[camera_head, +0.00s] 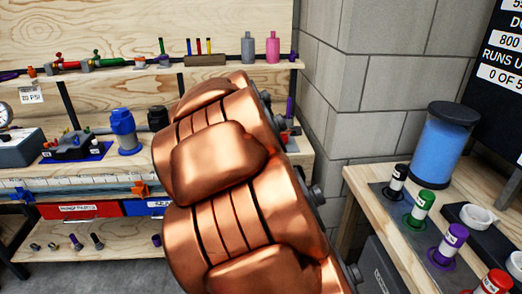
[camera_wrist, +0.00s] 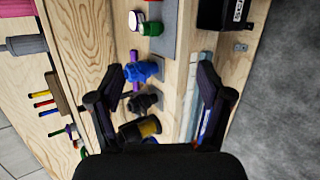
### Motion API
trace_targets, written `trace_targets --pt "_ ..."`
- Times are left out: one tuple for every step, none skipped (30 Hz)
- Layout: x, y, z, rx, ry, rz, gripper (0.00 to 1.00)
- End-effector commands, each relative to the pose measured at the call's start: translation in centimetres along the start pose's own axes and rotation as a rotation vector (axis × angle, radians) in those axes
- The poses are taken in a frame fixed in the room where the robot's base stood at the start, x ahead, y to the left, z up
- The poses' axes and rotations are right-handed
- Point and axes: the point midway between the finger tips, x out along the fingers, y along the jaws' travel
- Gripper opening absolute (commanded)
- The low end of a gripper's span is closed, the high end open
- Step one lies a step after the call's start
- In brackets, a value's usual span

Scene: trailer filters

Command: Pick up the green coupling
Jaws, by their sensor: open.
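A green fitting (camera_head: 113,62) lies beside red fittings on the upper shelf at the left of the head view; it may be the green coupling, but it is too small to be sure. In the wrist view, a small green piece (camera_wrist: 74,132) shows near the left jaw, and a green cylinder with a white top (camera_wrist: 152,28) stands farther off. My gripper (camera_wrist: 158,82) is open with nothing gripped. A blue item (camera_wrist: 141,71) and dark items (camera_wrist: 143,102) show between its jaws, on the bench beyond. In the head view my copper-coloured arm hides the gripper.
The upper shelf (camera_head: 165,69) also carries a wooden tool block (camera_head: 205,60), a grey bottle (camera_head: 248,48) and a pink bottle (camera_head: 273,47). A blue filter housing (camera_head: 124,131) stands on the bench below. A right-hand bench holds coloured bottles and a blue canister (camera_head: 438,145).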

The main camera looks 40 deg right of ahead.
Motion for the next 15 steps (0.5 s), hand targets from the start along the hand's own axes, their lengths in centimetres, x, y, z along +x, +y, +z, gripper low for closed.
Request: trace_targets --pt "3.0 0.0 0.8 -0.093 -0.017 0.054 0.78" --pt "4.2 0.8 1.1 -0.154 -0.021 0.095 0.78" --pt "5.8 1.4 1.4 -0.241 -0.029 0.141 0.78" --pt "7.0 1.9 1.6 -0.305 -0.034 0.174 0.78" --pt "8.0 2.4 1.8 -0.369 -0.039 0.212 0.78" --pt "9.5 3.0 1.9 -0.457 -0.048 0.258 0.78" --pt "10.6 3.3 2.0 -0.521 -0.053 0.292 0.78" --pt "11.7 3.5 2.0 -0.587 -0.058 0.323 0.78" --pt "13.1 3.6 2.0 -0.676 -0.066 0.365 0.78" --pt "14.1 3.7 2.0 -0.739 -0.071 0.399 0.78" --pt "15.1 3.5 2.0 -0.803 -0.076 0.429 0.78" --pt "16.5 3.4 1.8 -0.887 -0.081 0.471 0.78" --pt "17.4 3.3 1.6 -0.948 -0.085 0.507 0.78" --pt "18.2 3.1 1.4 -1.007 -0.089 0.539 0.78" --pt "19.2 2.7 1.0 -1.081 -0.093 0.582 0.78"
